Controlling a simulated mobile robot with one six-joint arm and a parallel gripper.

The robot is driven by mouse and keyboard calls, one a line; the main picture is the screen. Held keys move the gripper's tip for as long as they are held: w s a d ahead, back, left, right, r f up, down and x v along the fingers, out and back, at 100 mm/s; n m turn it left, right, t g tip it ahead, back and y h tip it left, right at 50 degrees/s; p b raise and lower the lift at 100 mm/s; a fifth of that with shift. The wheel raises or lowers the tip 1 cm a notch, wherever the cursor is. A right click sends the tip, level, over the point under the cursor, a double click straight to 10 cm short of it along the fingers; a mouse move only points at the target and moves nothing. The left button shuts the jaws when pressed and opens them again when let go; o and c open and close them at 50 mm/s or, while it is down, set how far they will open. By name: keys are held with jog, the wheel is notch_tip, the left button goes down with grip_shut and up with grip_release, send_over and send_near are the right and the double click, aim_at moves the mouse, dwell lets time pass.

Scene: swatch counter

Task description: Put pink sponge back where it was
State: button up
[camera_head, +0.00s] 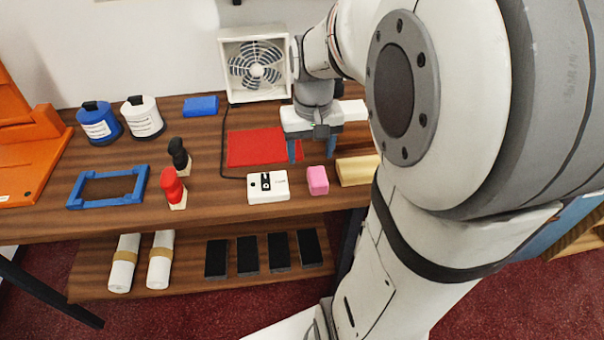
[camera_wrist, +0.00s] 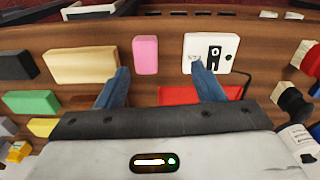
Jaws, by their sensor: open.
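The pink sponge (camera_head: 317,180) is a small upright-looking block on the wooden counter, between a white switch box and a pale wooden block. In the wrist view the pink sponge (camera_wrist: 145,55) lies beyond and between my two blue fingertips. My gripper (camera_head: 310,149) is above the counter, behind the sponge and over the right end of the red cloth. In the wrist view my gripper (camera_wrist: 158,75) is open, with nothing between its fingers. The sponge appears apart from both fingers.
The white switch box (camera_head: 268,187) is left of the sponge, its cable running back to a fan (camera_head: 257,64). The pale wooden block (camera_head: 357,170) is close on the right. A red cloth (camera_head: 262,148) lies behind. A blue frame (camera_head: 108,187) and two stamps stand further left.

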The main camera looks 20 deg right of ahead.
jog(key=s+a+n+t, duration=0.1)
jog(key=s+a+n, duration=0.1)
jog(key=s+a, duration=0.6)
jog(key=shift+s+a+t, duration=0.2)
jog(key=shift+s+t, duration=0.2)
jog(key=shift+s, duration=0.2)
jog(key=shift+r, duration=0.1)
jog(key=shift+r+p, duration=0.7)
jog(key=shift+r, duration=0.05)
